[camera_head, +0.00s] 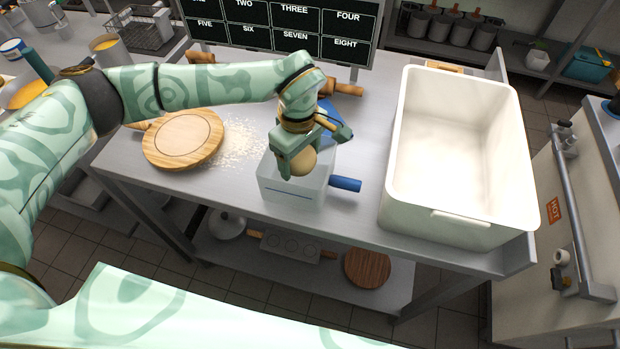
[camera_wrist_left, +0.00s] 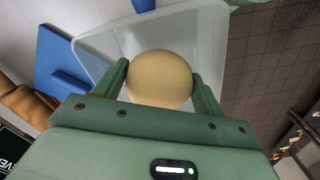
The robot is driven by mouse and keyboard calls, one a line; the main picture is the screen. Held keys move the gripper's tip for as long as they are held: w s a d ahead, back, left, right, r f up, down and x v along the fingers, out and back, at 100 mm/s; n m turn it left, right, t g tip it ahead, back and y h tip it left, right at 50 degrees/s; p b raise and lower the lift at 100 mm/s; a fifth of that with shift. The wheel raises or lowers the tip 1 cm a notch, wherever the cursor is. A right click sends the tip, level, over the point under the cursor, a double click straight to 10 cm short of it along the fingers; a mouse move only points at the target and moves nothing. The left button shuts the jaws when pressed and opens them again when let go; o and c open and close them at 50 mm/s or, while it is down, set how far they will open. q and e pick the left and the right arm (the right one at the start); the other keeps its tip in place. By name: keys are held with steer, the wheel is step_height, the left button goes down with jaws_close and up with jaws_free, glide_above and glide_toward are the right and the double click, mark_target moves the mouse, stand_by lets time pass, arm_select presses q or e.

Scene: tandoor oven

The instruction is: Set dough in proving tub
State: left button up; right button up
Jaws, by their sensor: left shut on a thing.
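My left gripper (camera_head: 297,158) is shut on a round, pale tan dough ball (camera_head: 303,163). It holds the ball over a small translucent tub (camera_head: 290,190) on the steel table. In the left wrist view the dough ball (camera_wrist_left: 160,79) sits between the two green fingers of the gripper (camera_wrist_left: 161,88), with the clear tub (camera_wrist_left: 105,45) behind and below it. I cannot tell how far the ball is above the tub's bottom. A large white tub (camera_head: 455,150), empty, stands at the right of the table. My right gripper is not in view.
A round wooden board (camera_head: 183,139) lies at the left of the table (camera_head: 225,185), beside scattered flour (camera_head: 237,146). A blue handle (camera_head: 345,184) sticks out right of the small tub. A numbered menu board (camera_head: 290,25) stands at the back.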

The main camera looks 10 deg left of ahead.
mark_target(301, 182)
arm_select(q)
steer(key=shift+f+b, duration=0.3)
steer(key=shift+f, duration=2.75)
steer(key=shift+f, duration=0.1)
steer(key=o, duration=1.2)
step_height(301, 182, up, 12)
steer(key=shift+r+p, duration=0.1)
steer(key=shift+p, duration=0.55)
